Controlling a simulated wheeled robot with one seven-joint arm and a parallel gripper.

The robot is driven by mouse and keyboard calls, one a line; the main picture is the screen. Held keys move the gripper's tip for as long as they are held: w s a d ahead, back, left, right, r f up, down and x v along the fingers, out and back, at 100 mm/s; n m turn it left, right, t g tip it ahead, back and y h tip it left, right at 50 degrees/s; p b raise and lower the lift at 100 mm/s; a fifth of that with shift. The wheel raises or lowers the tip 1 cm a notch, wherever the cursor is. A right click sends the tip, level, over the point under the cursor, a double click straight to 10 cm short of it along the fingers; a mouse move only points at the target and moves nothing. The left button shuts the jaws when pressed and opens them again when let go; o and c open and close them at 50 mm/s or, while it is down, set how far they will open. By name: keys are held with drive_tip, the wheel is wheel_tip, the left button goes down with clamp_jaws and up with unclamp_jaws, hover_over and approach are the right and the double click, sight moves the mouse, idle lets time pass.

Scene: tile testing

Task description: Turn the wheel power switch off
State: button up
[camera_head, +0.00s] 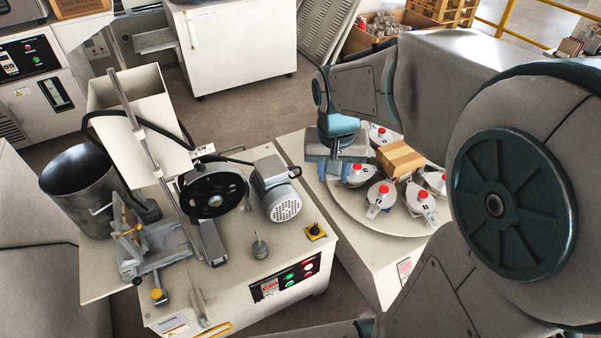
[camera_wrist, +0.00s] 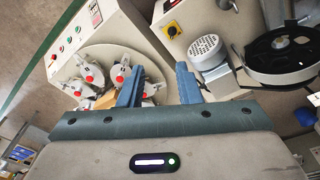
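A small yellow switch plate with a black rotary knob (camera_head: 315,231) sits on the top right corner of the white wheel machine; it also shows at the top of the wrist view (camera_wrist: 172,30). Its on or off position is too small to tell. The black wheel (camera_head: 213,190) stands to its left beside the grey motor (camera_head: 277,190), and shows at the wrist view's right (camera_wrist: 285,50). My gripper (camera_head: 336,171) hangs above and behind the switch, near the turntable's left edge, apart from the switch. In the wrist view its blue fingers (camera_wrist: 159,85) are spread with nothing between them.
A round turntable (camera_head: 343,212) on the right carries a brown block (camera_head: 399,159) and several red-topped clamps (camera_head: 381,195). The wheel machine's front panel (camera_head: 290,277) has green and red buttons. A narrow gap separates the two machines.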

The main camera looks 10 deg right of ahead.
sight(315, 228)
drive_tip(key=w+f+m+b, duration=0.1)
drive_tip(key=w+f+b, duration=0.2)
drive_tip(key=f+b, duration=0.3)
drive_tip(key=w+f+b, duration=0.4)
drive_tip(key=f+b, duration=0.2)
drive_tip(key=f, duration=1.1)
drive_tip(key=w+f+m+g+b, duration=0.1)
drive_tip(key=w+f+b, duration=0.2)
drive_tip(key=f+b, duration=0.4)
drive_tip(key=shift+w+a+f+m+y, duration=0.1)
drive_tip(key=shift+a+f+m+y, duration=0.05)
drive_tip(key=shift+f, duration=1.05)
drive_tip(key=shift+w+a+f+m+y, duration=0.1)
drive_tip(key=shift+f+m+y, duration=0.05)
drive_tip(key=shift+f, duration=1)
clamp_jaws()
